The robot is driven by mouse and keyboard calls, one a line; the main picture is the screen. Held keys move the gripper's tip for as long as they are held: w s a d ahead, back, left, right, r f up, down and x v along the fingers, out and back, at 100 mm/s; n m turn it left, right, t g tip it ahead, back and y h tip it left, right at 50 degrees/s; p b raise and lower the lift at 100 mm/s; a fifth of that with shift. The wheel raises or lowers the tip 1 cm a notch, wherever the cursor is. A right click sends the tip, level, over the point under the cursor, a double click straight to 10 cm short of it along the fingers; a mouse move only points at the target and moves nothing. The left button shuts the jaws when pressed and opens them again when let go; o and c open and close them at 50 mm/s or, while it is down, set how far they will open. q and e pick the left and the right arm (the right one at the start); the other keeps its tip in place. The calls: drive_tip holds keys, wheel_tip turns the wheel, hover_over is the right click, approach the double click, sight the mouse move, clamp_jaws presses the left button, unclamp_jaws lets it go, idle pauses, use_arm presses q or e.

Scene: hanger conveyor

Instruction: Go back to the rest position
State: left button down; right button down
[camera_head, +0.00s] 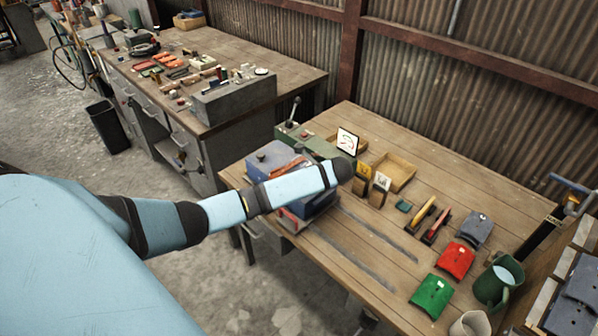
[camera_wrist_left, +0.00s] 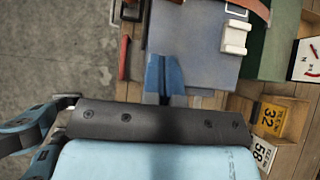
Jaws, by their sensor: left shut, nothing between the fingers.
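My left arm (camera_head: 290,187) reaches from the left across the near left part of the wooden workbench (camera_head: 345,250). Its dark end is above the bench, and the fingers are hidden in the head view. In the left wrist view, my left gripper (camera_wrist_left: 164,72) shows as two blue fingers close together, with nothing between them. They point toward a blue-grey box (camera_wrist_left: 195,42) with a white latch and a brown handle. Whether they touch it I cannot tell. The box also shows partly behind my arm in the head view (camera_head: 268,157). My right gripper is not in view.
Yellow and white number tags (camera_wrist_left: 270,119) stand close to the gripper's right. Red (camera_head: 456,261) and green (camera_head: 433,296) pieces, a green mug (camera_head: 496,284) and a wooden tray (camera_head: 402,166) are on the bench. A second cluttered bench (camera_head: 290,72) stands behind.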

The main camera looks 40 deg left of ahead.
use_arm(q)
drive_tip(key=s+d+f+n+t+h, duration=0.2)
drive_tip(key=s+d+f+h, duration=0.2)
drive_tip(key=s+d+f, duration=0.4)
drive_tip(key=s+d+f+n+t+h, duration=0.25)
drive_tip(key=s+d+f, duration=0.3)
drive_tip(key=d, duration=0.45)
drive_tip(key=s+d+r+n+t+h, duration=0.2)
drive_tip(key=s+n, duration=0.3)
drive_tip(key=s, duration=0.3)
drive_tip(key=s+d+r+n+t+h, duration=0.3)
drive_tip(key=s+d+r+n, duration=0.2)
drive_tip(key=s, duration=0.4)
drive_tip(key=shift+d+n+t, duration=0.3)
drive_tip(key=shift+n+t, duration=0.05)
drive_tip(key=shift+n, duration=0.4)
